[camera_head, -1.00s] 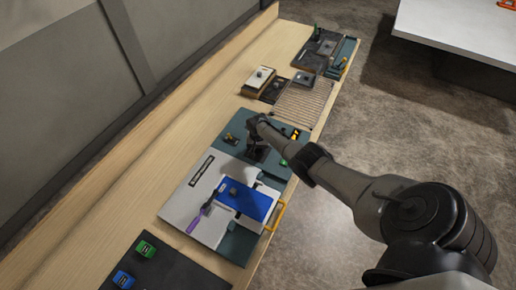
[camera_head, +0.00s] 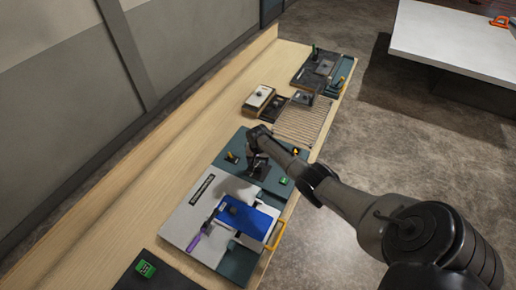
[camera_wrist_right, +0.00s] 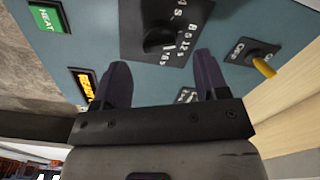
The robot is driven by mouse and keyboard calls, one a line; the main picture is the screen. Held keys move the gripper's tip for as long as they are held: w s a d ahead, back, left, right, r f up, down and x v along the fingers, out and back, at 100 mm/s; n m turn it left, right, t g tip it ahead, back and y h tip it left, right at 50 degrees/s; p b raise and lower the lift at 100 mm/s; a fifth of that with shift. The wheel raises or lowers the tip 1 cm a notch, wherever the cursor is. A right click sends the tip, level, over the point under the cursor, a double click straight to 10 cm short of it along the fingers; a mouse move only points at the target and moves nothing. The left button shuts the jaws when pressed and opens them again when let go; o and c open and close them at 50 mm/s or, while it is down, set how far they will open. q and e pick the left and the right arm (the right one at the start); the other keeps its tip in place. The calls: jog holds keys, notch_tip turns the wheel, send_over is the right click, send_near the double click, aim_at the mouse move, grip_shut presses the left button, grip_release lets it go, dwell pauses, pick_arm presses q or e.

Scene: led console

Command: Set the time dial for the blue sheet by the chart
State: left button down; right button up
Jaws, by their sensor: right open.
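The black time dial (camera_wrist_right: 160,38) sits on a dark plate with white numbers on the teal console panel. My right gripper (camera_wrist_right: 162,80) is open, its two dark fingers on either side of and just short of the dial in the right wrist view; contact cannot be told. In the head view the right gripper (camera_head: 258,168) is over the teal panel (camera_head: 232,145) and hides the dial. The blue sheet (camera_head: 255,224) lies on the white part of the console. I cannot make out a chart. My left gripper is not in view.
Beside the dial are an OFF switch with a yellow lever (camera_wrist_right: 262,66), a green HEAT button (camera_wrist_right: 48,16) and a lit amber display (camera_wrist_right: 84,84). A purple-handled tool (camera_head: 195,243) and a yellow handle (camera_head: 278,236) are near the sheet. A slatted rack (camera_head: 303,122) stands beyond.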

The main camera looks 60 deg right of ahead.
aim_at(258, 167)
notch_tip(258, 167, up, 9)
dwell(0.4)
dwell(0.6)
